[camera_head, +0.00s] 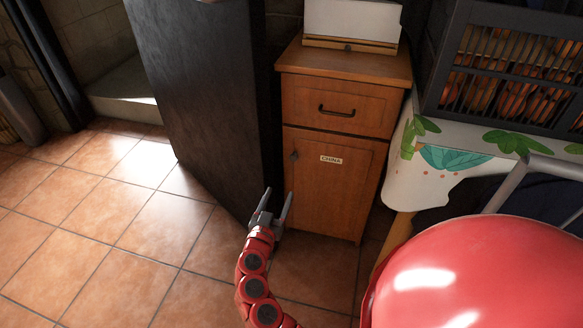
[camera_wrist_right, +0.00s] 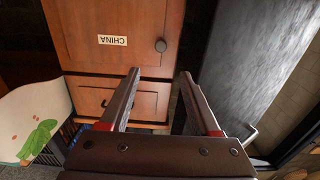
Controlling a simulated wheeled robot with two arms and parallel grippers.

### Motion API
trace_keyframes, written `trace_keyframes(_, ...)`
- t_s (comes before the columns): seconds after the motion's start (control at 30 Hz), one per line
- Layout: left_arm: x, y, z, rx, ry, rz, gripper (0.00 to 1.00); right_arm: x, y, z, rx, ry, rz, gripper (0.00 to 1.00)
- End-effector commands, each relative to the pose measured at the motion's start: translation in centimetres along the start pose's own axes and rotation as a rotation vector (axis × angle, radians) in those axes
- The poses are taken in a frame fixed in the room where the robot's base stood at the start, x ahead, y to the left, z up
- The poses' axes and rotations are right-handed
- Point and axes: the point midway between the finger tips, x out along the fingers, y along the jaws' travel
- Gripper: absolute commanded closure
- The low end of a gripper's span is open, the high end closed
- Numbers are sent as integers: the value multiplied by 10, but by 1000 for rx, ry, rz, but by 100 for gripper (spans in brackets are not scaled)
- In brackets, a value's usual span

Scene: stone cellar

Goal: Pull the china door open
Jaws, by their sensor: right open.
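The china door (camera_head: 335,195) is the lower wooden door of a small cabinet, with a "CHINA" label (camera_head: 331,160). It looks shut, flush with the front. Its dark round knob (camera_head: 294,155) is near the upper left edge. My right gripper (camera_head: 279,194) is open and empty, low in front of the door's left side and below the knob in the picture. The right wrist view is upside down. There the knob (camera_wrist_right: 161,45) shows beyond the gap between the open fingers (camera_wrist_right: 160,74), apart from them. My left gripper is not in view.
A drawer (camera_head: 338,106) with a dark handle is above the door. A tall dark panel (camera_head: 200,90) stands close on the left. A cloth-covered table (camera_head: 425,175) with a dark crate (camera_head: 510,65) is on the right. The tiled floor (camera_head: 120,225) at left is clear.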

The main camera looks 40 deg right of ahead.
Motion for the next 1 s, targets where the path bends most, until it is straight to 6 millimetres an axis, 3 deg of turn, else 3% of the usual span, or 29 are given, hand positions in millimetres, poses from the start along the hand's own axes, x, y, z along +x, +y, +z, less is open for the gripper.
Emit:
trace_keyframes(0.3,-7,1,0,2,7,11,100,78,0,1,-2,0,2,36)
trace_keyframes(0.5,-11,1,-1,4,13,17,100,120,0,1,-2,0,-1,36)
trace_keyframes(0.7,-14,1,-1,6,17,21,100,143,-1,2,-4,-1,-2,36)
trace_keyframes(1.0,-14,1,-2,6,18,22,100,149,-2,1,-3,-1,-5,36)
